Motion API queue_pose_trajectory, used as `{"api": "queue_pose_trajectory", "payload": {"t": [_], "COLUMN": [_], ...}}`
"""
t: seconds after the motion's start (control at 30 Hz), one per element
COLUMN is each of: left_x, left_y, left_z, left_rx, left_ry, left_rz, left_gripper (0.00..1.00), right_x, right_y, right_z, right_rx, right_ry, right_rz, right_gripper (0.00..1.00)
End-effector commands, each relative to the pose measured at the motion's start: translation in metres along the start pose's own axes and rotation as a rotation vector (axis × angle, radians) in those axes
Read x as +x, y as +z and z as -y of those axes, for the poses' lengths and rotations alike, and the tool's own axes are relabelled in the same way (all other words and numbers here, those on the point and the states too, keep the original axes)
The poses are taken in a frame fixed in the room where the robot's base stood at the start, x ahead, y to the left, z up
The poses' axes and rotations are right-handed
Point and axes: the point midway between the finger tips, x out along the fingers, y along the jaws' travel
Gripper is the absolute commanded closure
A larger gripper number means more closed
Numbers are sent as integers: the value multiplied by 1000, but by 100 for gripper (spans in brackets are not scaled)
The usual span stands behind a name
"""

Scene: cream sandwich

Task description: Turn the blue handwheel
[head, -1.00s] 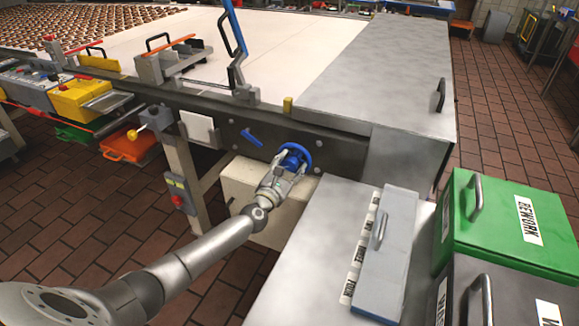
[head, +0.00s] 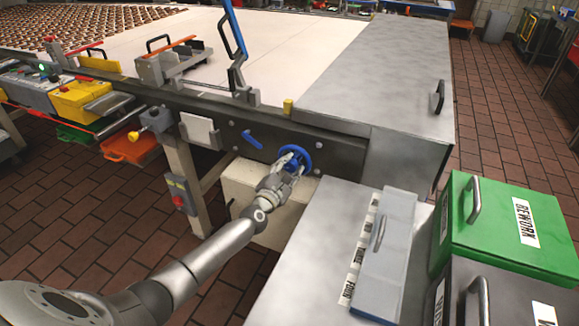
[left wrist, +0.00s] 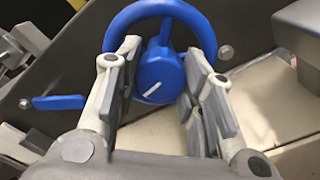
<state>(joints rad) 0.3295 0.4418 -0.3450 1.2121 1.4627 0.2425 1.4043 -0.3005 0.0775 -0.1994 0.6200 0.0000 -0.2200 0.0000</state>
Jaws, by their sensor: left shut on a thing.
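The blue handwheel (head: 309,157) sits on the dark side rail of the conveyor, near the middle of the head view. In the left wrist view its blue ring (left wrist: 205,35) arches across the top, and its blue hub (left wrist: 158,76) with a white mark lies between the fingers. My left gripper (head: 289,164) is shut on the handwheel, with one finger on each side of the hub. The fingers hide parts of the ring. My right gripper is not in view.
A small blue lever (head: 252,139) sits on the rail left of the wheel. A beige box (head: 245,187) stands below. A steel counter (head: 305,250) with a grey lidded container (head: 388,262) and a green REWORK box (head: 490,240) is at right. A red-button switch box (head: 180,193) hangs at left.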

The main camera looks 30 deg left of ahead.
Motion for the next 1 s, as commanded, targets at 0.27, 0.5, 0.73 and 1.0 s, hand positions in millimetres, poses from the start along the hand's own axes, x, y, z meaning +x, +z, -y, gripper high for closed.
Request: {"api": "queue_pose_trajectory", "payload": {"t": [0.27, 0.5, 0.73, 1.0], "left_x": [0, 0, -1, -1], "left_y": [0, 0, 0, 0], "left_z": [0, 1, 0, 1], "left_rx": [264, 494, 713, 968], "left_ry": [-2, -3, -3, -4], "left_rz": [-2, -1, -1, 0], "left_gripper": [88, 88, 88, 88], "right_x": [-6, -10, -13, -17], "right_y": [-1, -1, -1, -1], "right_z": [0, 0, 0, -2], "right_rx": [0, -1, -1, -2], "right_ry": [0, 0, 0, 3], "right_rz": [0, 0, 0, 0], "right_gripper": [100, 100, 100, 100]}}
